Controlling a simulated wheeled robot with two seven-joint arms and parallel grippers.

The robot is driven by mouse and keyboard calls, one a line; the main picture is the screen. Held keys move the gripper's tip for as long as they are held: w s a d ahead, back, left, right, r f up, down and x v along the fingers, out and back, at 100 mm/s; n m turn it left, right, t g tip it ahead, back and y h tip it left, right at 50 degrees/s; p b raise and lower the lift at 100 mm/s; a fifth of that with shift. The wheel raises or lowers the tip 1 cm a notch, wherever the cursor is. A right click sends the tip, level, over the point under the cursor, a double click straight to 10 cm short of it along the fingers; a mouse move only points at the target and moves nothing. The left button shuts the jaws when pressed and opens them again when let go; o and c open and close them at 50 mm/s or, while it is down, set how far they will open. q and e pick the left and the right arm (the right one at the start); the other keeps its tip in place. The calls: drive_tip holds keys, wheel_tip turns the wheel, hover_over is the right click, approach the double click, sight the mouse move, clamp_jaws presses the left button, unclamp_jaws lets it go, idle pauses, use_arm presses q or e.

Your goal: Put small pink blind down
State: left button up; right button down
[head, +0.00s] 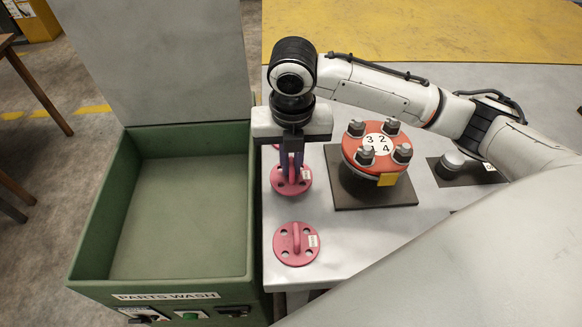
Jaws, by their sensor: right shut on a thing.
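A small pink blind (304,184), a round plate with holes and a white label, is under my right gripper (291,167). My right gripper points down and is shut on its upright handle. The gripper hides part of the plate, and I cannot tell whether it touches the grey table (350,235). A second pink blind (296,250) with a raised handle and a label lies flat nearer the front. The flanged spool with a red top flange (377,152), bolts and numbers stands on a dark base plate to the right. My left gripper is not in view.
A green parts wash bin (258,215) stands left of the table, its floor empty. Another dark plate (440,172) with a metal fitting is at the right, partly behind my arm. The tabletop between the blinds and the spool's base is clear.

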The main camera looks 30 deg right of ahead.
sight(292, 166)
drive_tip(key=shift+w+f, duration=0.1)
drive_tip(key=shift+f, duration=1.1)
drive_tip(key=c, duration=1.8)
unclamp_jaws()
drive_tip(key=shift+c, duration=0.2)
drive_tip(key=r, duration=0.4)
drive_tip(key=s+r, duration=0.1)
drive_tip(key=r, duration=0.7)
drive_tip(key=shift+s+a+r, duration=0.1)
drive_tip(key=shift+s+a, duration=0.15)
drive_tip(key=shift+a, duration=0.05)
